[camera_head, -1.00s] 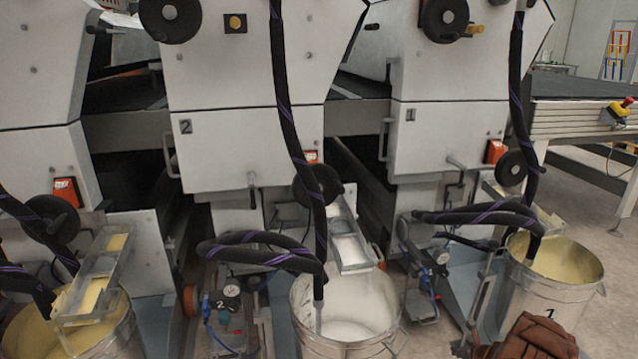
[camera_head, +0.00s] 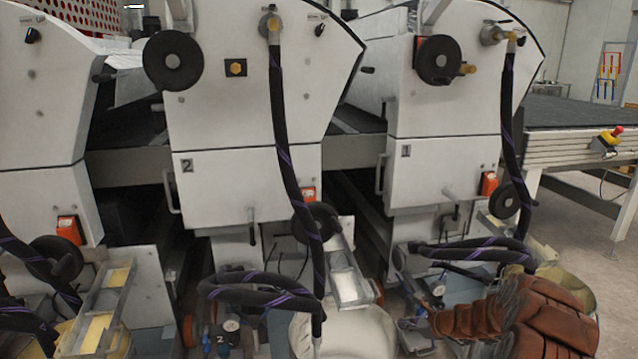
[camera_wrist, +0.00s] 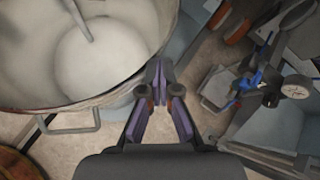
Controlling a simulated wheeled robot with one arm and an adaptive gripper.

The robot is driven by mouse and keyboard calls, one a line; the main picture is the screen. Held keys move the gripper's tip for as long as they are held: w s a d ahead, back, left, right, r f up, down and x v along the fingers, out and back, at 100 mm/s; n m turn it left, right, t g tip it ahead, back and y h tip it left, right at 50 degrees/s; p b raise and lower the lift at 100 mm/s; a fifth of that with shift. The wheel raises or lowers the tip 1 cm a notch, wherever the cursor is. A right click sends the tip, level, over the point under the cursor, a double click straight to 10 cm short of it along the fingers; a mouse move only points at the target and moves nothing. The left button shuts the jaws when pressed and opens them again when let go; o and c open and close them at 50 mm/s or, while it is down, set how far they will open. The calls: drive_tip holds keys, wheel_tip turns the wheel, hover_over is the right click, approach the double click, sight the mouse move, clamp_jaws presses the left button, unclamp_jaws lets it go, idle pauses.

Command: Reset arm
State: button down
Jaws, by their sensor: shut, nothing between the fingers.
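My gripper (camera_wrist: 160,82) is shut and empty in the wrist view, its purple-padded fingers meeting at the tips. It appears over the right side of a metal bucket (camera_wrist: 30,100) holding white coating; I cannot tell its height above the rim. In the head view, this looks like the middle bucket (camera_head: 368,335), below the machine unit marked 2 (camera_head: 240,150). My brown, segmented arm covers much of the lower right there, and I cannot make out the gripper's fingers clearly.
Black hoses (camera_head: 290,150) hang down to the buckets. A silver trough (camera_head: 348,275) stands over the middle bucket. The unit marked 1 (camera_head: 445,150) is to the right. In the wrist view, a gauge with fittings (camera_wrist: 296,87) is right of my gripper. Floor (camera_head: 585,240) is open at far right.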

drive_tip(key=s+a+r+n+g+y+p, duration=0.1)
drive_tip(key=s+a+r+n+g+p, duration=0.2)
drive_tip(key=a+r, duration=0.55)
drive_tip(key=s+a+r+n+y+p, duration=0.1)
drive_tip(key=s+a+r+n+p, duration=0.3)
drive_tip(key=r, duration=0.8)
drive_tip(key=s+a+r+n+g+p, duration=0.2)
drive_tip(key=s+a+r+n+p, duration=0.15)
drive_tip(key=s+r, duration=0.4)
drive_tip(key=s+a+r+n+g+p, duration=0.2)
drive_tip(key=s+a+r+n, duration=0.15)
drive_tip(key=s+r, duration=0.35)
drive_tip(key=s+d+r+n+g+h+p, duration=0.1)
drive_tip(key=s+r+n+h+p, duration=0.25)
drive_tip(key=s, duration=0.55)
drive_tip(key=s+d+r+n+g+h+p, duration=0.1)
drive_tip(key=s+r+n+p, duration=0.25)
drive_tip(key=s+r, duration=0.4)
drive_tip(key=s+d+r+n+h+p, duration=0.2)
drive_tip(key=s+d, duration=0.3)
drive_tip(key=s, duration=0.3)
drive_tip(key=s+d+r+n+h+p, duration=0.2)
drive_tip(key=s+d+r+p, duration=0.1)
drive_tip(key=s, duration=0.5)
drive_tip(key=d+p, duration=0.1)
drive_tip(key=p, duration=0.1)
drive_tip(key=shift+s+d+r+g+p, duration=0.15)
drive_tip(key=shift+s+d+g+p, duration=0.15)
drive_tip(key=shift+d+g, duration=0.1)
drive_tip(key=shift+h, duration=0.25)
